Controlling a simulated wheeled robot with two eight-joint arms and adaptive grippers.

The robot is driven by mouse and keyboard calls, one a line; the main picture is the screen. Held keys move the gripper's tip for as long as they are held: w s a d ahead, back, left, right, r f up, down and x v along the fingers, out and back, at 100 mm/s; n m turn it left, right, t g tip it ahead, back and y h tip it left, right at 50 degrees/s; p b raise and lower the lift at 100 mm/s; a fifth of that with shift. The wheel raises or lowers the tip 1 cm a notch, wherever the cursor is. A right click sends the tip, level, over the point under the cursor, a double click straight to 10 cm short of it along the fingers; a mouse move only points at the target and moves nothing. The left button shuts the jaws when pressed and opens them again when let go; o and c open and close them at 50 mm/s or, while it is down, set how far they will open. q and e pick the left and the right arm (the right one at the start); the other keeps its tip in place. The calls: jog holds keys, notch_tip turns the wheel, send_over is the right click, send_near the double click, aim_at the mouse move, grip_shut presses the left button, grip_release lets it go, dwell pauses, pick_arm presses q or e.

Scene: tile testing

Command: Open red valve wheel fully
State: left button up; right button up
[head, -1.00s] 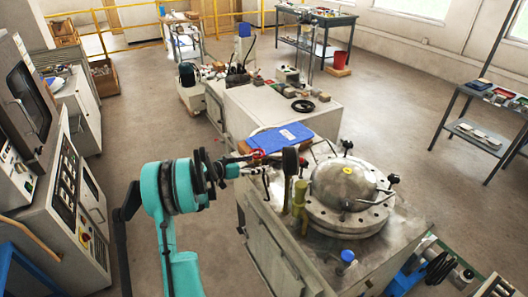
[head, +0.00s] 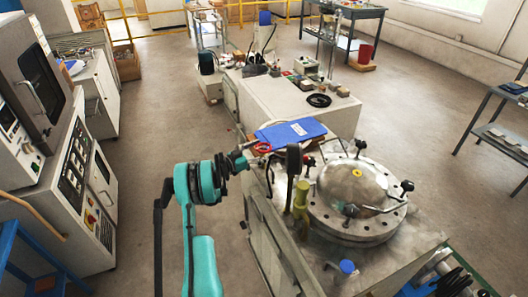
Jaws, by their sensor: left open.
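The red valve wheel (head: 262,147) is small and sits at the left edge of the grey machine, just in front of the blue clipboard. My left gripper (head: 249,151) reaches in from the left on the teal arm and is open at the wheel's left side. The view is too small to tell whether the fingers touch the wheel or go around its rim. My right gripper is not in view.
The domed metal vessel (head: 357,188) with black knobs stands on the machine, to the right of the wheel. The blue clipboard (head: 290,134) lies close behind the wheel. A yellow-green post (head: 301,197) and a dark handle (head: 294,160) rise nearby. Floor is free left of the machine.

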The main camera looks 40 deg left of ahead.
pick_arm(q)
jog(key=shift+w+d, duration=0.1)
jog(key=shift+w, duration=0.2)
jog(key=c, duration=1.2)
jog(key=shift+o, duration=0.2)
jog(key=shift+y, duration=0.3)
jog(key=n+y, duration=0.3)
jog(key=y, duration=0.1)
jog(key=n+y, duration=0.3)
jog(key=y, duration=0.2)
jog(key=shift+d, duration=0.2)
jog(key=shift+a+n+g+y, duration=0.1)
jog(key=shift+n+g+y, duration=1)
jog(key=shift+n+y, duration=0.65)
jog(key=shift+a+n+g+y, duration=0.1)
jog(key=shift+n+g+y, duration=1.1)
jog(key=shift+y, duration=1.05)
jog(key=shift+r+n+g+y, duration=0.1)
jog(key=shift+n+g+y, duration=0.2)
jog(key=shift+n, duration=0.05)
